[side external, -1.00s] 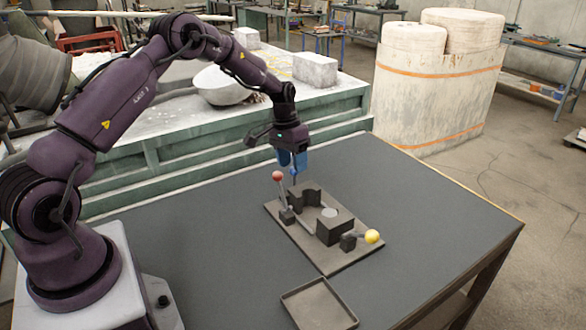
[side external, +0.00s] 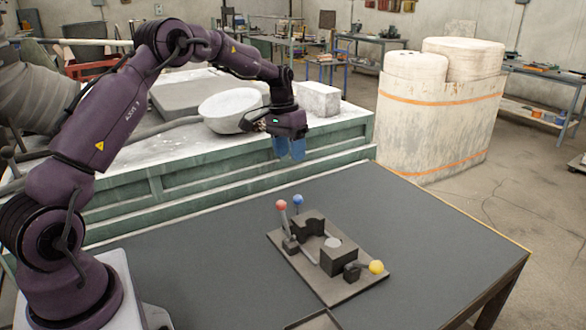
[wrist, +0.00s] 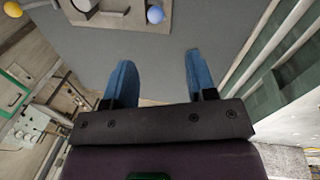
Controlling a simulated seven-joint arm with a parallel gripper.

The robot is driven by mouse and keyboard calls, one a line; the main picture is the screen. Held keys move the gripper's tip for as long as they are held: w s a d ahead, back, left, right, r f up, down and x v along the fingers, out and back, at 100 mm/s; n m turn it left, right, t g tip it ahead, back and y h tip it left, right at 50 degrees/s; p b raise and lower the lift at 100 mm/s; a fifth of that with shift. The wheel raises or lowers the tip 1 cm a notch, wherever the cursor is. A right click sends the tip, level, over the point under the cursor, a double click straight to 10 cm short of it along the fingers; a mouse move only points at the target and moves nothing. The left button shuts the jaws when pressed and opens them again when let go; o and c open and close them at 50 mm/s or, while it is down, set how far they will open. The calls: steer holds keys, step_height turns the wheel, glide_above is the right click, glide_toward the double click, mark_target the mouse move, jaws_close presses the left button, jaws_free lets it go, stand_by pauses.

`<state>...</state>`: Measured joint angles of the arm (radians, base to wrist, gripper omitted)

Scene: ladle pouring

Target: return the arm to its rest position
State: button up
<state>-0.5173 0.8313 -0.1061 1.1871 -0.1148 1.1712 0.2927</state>
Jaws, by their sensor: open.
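My gripper (side external: 289,149) is raised in the air above the back edge of the table, behind and above the dark fixture plate (side external: 338,289). Its two blue fingers are apart with nothing between them, as the wrist view (wrist: 155,80) also shows. The plate holds dark blocks and ball-topped levers. A red ball (side external: 281,204) and a blue ball (side external: 298,200) stand up at its back left. A yellow ball (side external: 376,267) sits at its right. The blue ball also shows at the top of the wrist view (wrist: 155,14), apart from the fingers.
A tray (side external: 318,322) lies at the table's front, cut off by the frame. The dark table top (side external: 430,225) is clear around the plate. A green bench (side external: 200,190) with a white bowl (side external: 228,112) and a grey block (side external: 319,98) stands behind the table.

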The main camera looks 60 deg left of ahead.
steer(key=s+d+r+t, duration=0.1)
steer(key=s+d+r, duration=0.4)
steer(key=s, duration=0.4)
steer(key=s+d+r+m+t+y, duration=0.1)
steer(key=s+d+r+t, duration=0.1)
steer(key=s+d+r, duration=0.3)
steer(key=s+d+r+m+t+y, duration=0.1)
steer(key=s+d+r, duration=0.4)
steer(key=s+d, duration=0.5)
steer(key=shift+s+t, duration=0.6)
steer(key=shift+s, duration=1.35)
